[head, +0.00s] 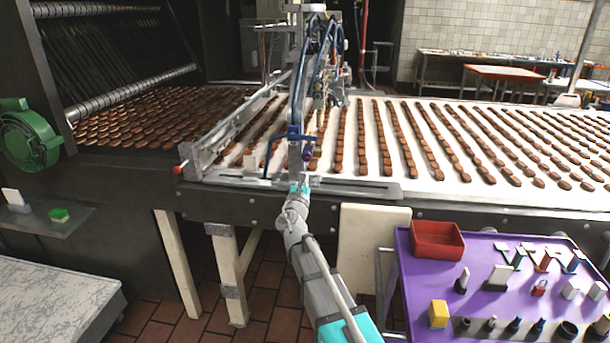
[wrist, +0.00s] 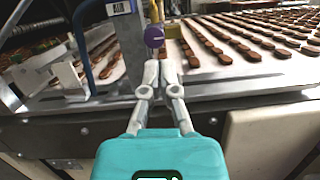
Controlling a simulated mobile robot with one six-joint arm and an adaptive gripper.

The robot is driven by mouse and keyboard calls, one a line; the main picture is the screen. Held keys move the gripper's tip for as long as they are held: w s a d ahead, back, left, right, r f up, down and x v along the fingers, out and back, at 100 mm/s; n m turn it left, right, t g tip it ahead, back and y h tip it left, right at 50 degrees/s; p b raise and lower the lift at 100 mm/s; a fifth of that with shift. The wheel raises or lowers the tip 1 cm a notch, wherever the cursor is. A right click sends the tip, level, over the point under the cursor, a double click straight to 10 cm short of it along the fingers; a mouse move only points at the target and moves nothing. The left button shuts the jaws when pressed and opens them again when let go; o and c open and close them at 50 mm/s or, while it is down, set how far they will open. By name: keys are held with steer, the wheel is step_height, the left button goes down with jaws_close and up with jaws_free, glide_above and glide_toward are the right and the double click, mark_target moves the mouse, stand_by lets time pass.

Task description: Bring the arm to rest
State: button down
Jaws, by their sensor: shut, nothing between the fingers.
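My gripper (wrist: 161,72) is shut and empty. In the wrist view its two light grey fingers lie together above the teal gripper body. Just beyond the fingertips is a purple round knob (wrist: 154,36) on the machine; I cannot tell whether they touch. In the head view my arm reaches up from the bottom centre, and my gripper (head: 304,180) is at the near edge of the conveyor, in front of the depositing machine. The same purple knob (head: 308,154) shows a little above it there.
Rows of brown biscuits lie on the white conveyor (head: 346,161). A blue machine frame (head: 295,134) stands close by. A purple cart (head: 415,285) at the lower right carries a red bin (head: 437,240) and several small tools. A grey side shelf (head: 40,225) is at the left.

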steer(key=shift+s, duration=0.1)
stand_by(0.3)
steer(key=s+d+f+m+g+h+p, duration=0.2)
steer(key=s+d+f+m+g+h, duration=0.15)
steer(key=s+d+m+g, duration=0.45)
steer(key=s+d+f+m+g+h+p, duration=0.2)
steer(key=s+d+f+m+g+p, duration=0.15)
steer(key=d+m, duration=0.85)
steer(key=s+a+f+m+g+y+p, duration=0.2)
steer(key=s+m, duration=0.4)
steer(key=s, duration=0.3)
steer(key=s+a+f+m+g+y+p, duration=0.2)
steer(key=s+m+g+y, duration=0.4)
steer(key=s, duration=0.4)
step_height(320, 180, down, 2)
steer(key=shift+s+a+f+m+g+y, duration=0.25)
steer(key=shift+a+m+g+y, duration=0.2)
steer(key=shift+y, duration=0.3)
